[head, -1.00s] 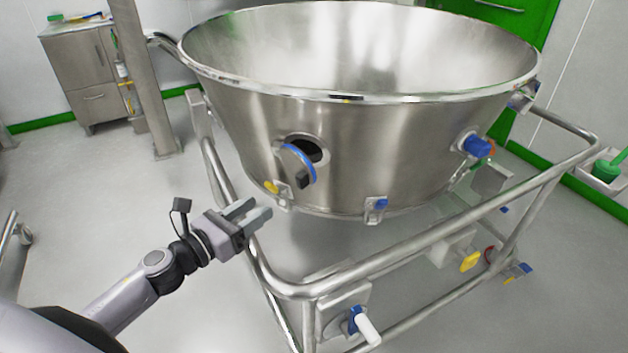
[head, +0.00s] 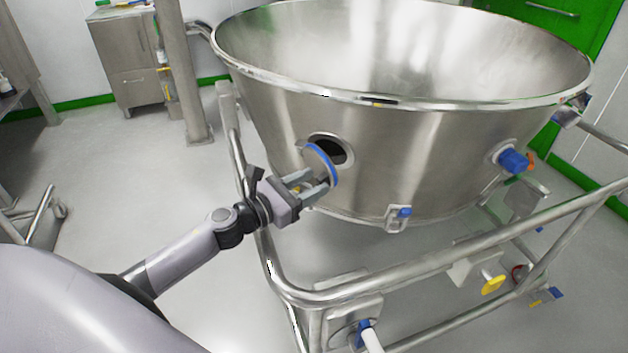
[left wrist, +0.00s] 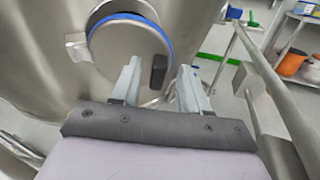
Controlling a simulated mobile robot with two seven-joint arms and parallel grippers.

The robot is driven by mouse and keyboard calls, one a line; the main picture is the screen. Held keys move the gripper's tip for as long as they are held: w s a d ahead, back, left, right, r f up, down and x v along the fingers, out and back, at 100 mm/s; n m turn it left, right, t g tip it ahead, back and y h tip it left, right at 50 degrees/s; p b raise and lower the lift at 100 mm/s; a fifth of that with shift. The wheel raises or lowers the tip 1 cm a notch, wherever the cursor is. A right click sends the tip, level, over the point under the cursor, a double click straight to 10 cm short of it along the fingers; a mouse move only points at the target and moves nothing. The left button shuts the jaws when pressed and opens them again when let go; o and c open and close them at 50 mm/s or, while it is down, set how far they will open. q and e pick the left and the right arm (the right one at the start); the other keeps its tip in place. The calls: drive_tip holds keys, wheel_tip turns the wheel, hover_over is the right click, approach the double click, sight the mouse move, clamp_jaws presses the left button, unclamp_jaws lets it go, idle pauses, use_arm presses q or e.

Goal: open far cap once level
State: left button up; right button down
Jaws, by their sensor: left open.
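The steel bowl (head: 430,150) has a port (head: 330,147) in its wall, dark inside. Its round blue-rimmed cap (head: 322,160) stands ajar, swung out from the port. In the left wrist view the cap (left wrist: 125,55) shows its steel face and a dark block-like handle (left wrist: 158,72). My left gripper (head: 316,184) is open at the cap, fingers partly covering its lower part. In the left wrist view the handle appears between the two fingertips; I cannot tell whether they touch it. A second, blue cap (head: 513,160) sits on the bowl's right side. My right gripper is out of view.
A tubular steel frame (head: 420,262) surrounds the bowl, with a rail just beside my left forearm. A blue-and-steel latch (head: 398,216) hangs on the bowl's lower edge. A cabinet (head: 132,62) stands at the back left. Open floor lies to the left.

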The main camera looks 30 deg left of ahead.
use_arm(q)
drive_tip(key=shift+w+d, duration=0.3)
drive_tip(key=shift+w, duration=0.35)
drive_tip(key=shift+c, duration=0.3)
clamp_jaws()
